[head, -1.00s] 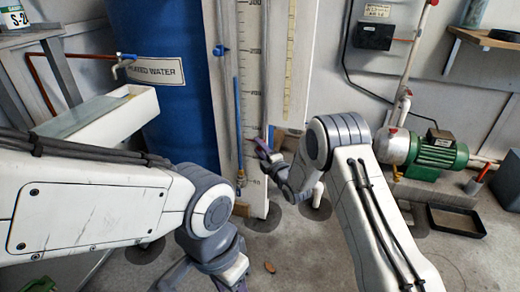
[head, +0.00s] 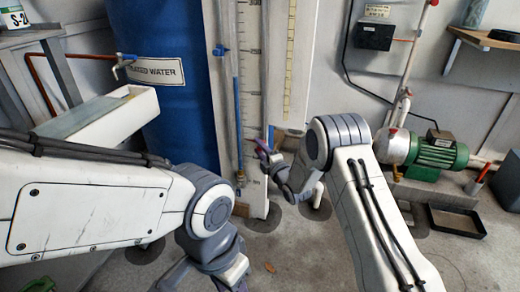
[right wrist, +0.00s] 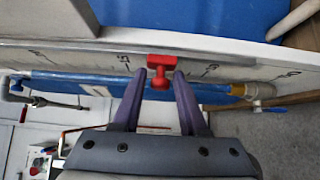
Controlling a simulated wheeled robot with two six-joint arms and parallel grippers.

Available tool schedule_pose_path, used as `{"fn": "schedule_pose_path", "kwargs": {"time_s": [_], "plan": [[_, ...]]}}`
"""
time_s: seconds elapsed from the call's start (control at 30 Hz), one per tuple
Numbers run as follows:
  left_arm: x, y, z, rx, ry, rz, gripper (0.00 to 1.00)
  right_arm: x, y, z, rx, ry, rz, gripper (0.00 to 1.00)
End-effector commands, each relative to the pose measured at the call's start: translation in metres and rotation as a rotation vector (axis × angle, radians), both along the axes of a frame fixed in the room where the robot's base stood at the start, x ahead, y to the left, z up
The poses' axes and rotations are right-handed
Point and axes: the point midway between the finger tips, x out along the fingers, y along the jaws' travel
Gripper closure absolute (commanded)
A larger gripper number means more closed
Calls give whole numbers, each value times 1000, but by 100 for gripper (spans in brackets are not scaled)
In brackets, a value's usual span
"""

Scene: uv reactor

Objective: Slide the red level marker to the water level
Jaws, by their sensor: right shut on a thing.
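The red level marker (right wrist: 160,70) shows in the right wrist view, on the edge of the white scale board (right wrist: 105,62). My right gripper (right wrist: 160,78) has its purple fingers on both sides of the marker and is shut on it. In the head view the right gripper (head: 264,152) is at the lower part of the scale board (head: 252,80), and the marker is hardly visible there. The sight tube (head: 238,110) holds blue water, its top well above my right gripper. My left arm comes in from the left; its fingers are out of frame.
A blue water tank (head: 180,110) stands left of the board, with a white trough (head: 105,115) beside it. A green pump (head: 435,157) and a black tray (head: 455,220) are at the right. A brass fitting (right wrist: 238,89) ends the tube.

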Motion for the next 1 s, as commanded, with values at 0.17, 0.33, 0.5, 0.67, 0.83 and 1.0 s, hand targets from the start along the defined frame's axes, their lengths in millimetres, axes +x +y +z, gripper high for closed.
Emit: {"fn": "schedule_pose_path", "kwargs": {"time_s": [0.17,0.33,0.5,0.67,0.83,1.0], "plan": [[0,0,0,0,0,0,50,0,-1,-1,-1,2,-1,100],[0,0,0,0,0,0,50,0,-1,-1,-1,2,-1,100],[0,0,0,0,0,0,50,-1,-1,-1,0,2,-1,100],[0,0,7,0,0,0,50,0,-1,9,0,1,-2,100],[0,0,28,0,0,0,50,0,-1,41,0,0,-2,100],[0,0,59,0,0,0,50,0,-1,92,1,-2,-1,100]]}}
